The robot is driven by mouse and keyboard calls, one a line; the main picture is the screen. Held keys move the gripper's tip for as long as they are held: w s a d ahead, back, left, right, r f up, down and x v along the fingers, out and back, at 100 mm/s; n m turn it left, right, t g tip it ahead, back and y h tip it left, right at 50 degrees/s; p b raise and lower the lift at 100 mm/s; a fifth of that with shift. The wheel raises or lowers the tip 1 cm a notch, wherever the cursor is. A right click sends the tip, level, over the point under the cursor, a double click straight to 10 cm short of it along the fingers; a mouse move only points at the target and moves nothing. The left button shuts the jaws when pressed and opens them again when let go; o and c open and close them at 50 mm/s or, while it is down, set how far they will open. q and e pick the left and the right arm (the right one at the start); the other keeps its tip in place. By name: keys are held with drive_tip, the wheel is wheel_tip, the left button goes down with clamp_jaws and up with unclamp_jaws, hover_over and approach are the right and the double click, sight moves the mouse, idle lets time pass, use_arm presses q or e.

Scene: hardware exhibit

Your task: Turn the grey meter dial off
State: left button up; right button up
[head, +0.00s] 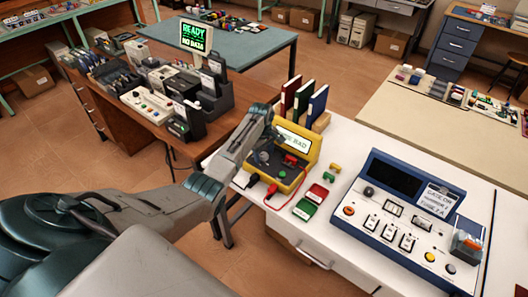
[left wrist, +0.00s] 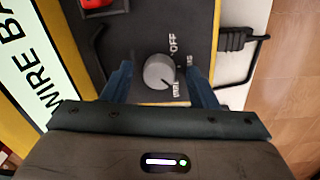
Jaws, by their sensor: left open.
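The yellow meter (head: 314,146) stands on the white bench, with a lit screen reading in part "RE BAD". In the left wrist view its grey dial (left wrist: 159,72) sits on the dark panel. "OFF" is printed at the dial's upper right, with other labels at right and lower right partly hidden. A pale mark near the dial's lower right edge is too small to read surely. My left gripper (left wrist: 159,82) is open, one finger on either side of the dial, with gaps visible. In the head view my left wrist (head: 262,125) hangs over the meter's left part. My right gripper is not in view.
Black and red plugs (head: 272,190) with leads are at the meter's front edge. Green (head: 305,209) and red (head: 317,193) blocks lie right of it. A blue console (head: 405,228) stands further right. Upright books (head: 318,103) stand behind the meter.

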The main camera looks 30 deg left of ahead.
use_arm(q)
drive_tip(key=shift+c, duration=0.2)
drive_tip(key=c, duration=0.9)
